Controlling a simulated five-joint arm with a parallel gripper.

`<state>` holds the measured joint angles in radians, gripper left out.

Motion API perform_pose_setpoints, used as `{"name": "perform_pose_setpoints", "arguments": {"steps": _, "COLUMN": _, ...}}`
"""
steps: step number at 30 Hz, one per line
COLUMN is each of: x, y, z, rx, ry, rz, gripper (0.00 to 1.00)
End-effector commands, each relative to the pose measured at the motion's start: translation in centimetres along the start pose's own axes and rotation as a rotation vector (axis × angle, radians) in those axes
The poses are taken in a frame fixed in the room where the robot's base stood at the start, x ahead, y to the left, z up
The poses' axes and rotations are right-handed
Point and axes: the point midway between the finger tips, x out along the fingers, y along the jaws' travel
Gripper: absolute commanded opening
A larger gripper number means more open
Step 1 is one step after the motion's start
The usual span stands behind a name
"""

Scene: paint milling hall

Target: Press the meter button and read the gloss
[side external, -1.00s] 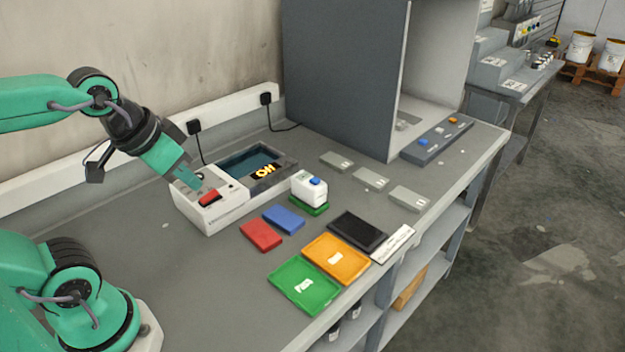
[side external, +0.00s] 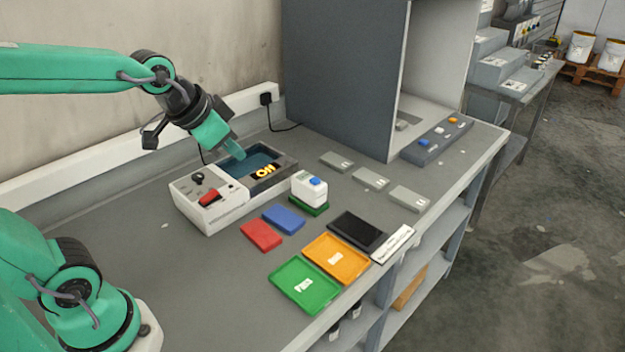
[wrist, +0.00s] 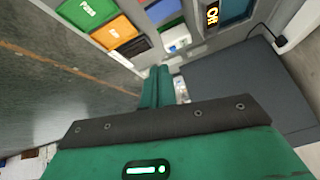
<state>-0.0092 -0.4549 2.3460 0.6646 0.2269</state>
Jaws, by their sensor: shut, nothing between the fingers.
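A white meter block with a blue button (side external: 315,182) stands on a green pad (side external: 310,210) mid-bench; it also shows in the wrist view (wrist: 176,42). My gripper (side external: 238,154) is shut and empty. In the side view it appears over the left part of the recessed dark panel (side external: 262,160), up and left of the white meter block, apart from it. My shut fingers (wrist: 160,72) show in the wrist view.
A red tile (side external: 261,235) and a blue tile (side external: 284,219) lie in front of the meter. Green (side external: 285,297), orange (side external: 340,275) and black (side external: 357,232) flat pieces lie near the front edge. A grey booth (side external: 345,80) stands behind. Bare bench lies left of the tiles.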

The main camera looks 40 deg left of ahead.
Motion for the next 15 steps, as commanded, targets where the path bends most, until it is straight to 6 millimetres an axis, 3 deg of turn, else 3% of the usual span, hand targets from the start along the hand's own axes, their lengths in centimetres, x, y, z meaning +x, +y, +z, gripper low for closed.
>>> {"name": "perform_pose_setpoints", "arguments": {"steps": 15, "x": 7.0, "y": -2.1, "z": -7.5, "rx": 0.228, "ry": 0.087, "rz": -0.037, "gripper": 0.00}}
